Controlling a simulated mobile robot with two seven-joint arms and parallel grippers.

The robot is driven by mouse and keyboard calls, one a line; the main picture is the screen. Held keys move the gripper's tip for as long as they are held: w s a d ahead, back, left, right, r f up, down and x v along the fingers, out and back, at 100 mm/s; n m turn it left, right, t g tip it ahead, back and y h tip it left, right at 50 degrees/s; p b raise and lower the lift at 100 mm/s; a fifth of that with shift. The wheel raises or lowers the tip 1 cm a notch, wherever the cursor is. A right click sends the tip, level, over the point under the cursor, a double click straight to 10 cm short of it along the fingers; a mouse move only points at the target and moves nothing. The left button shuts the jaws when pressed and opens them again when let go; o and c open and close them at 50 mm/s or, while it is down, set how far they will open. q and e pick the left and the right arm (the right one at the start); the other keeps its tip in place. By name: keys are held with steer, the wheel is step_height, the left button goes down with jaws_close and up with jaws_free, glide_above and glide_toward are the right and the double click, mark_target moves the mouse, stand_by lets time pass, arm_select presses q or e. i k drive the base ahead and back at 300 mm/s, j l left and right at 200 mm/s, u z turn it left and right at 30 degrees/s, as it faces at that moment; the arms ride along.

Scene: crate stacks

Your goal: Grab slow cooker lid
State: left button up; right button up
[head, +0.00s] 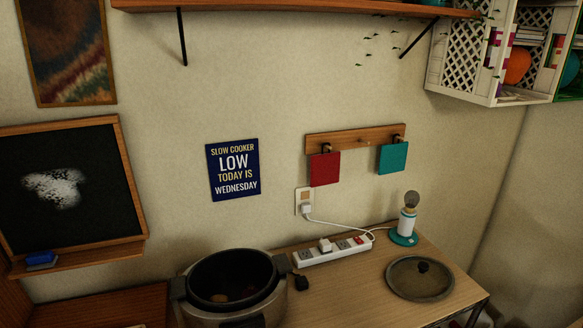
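The slow cooker lid (407,283) is a round, dark, see-through disc with a lighter rim and a small black knob (423,266). It lies flat, knob up, at the right end of the wooden table. The slow cooker (190,306) stands uncovered at the table's left end, with a black inner pot and something reddish and dark inside. Neither of my grippers is in view.
A lamp (407,225) with a teal base stands just behind the lid. A white power strip (330,250) lies along the wall, its cord running to an outlet (304,203). A small black object (300,282) lies beside the cooker. The table's middle front is clear.

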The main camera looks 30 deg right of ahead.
mark_target(420, 278)
steer(key=z, duration=1.95)
